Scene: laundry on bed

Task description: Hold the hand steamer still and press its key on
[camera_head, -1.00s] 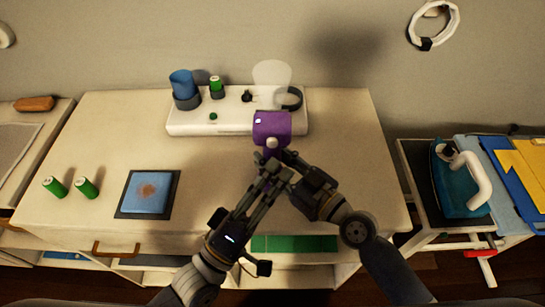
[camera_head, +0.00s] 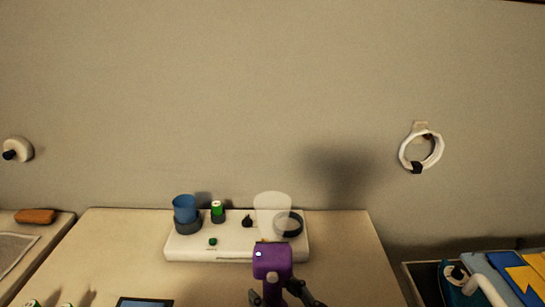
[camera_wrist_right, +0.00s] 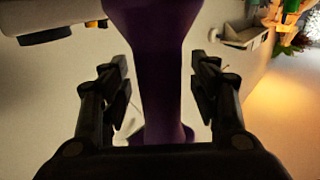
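The purple hand steamer (camera_head: 272,261) stands upright at the bottom middle of the head view. A small pale spot shows on its upper left; I cannot tell whether it is the key. My right gripper (camera_head: 282,296) is at its handle. In the right wrist view, the purple handle (camera_wrist_right: 163,75) passes between my open right fingers, with a gap on each side. The steamer's lower part is out of the head view. A dark piece by the handle may belong to either gripper, so my left gripper is not clearly seen.
A teal iron (camera_head: 455,289) is at right. A white ring (camera_head: 433,160) hangs on the wall.

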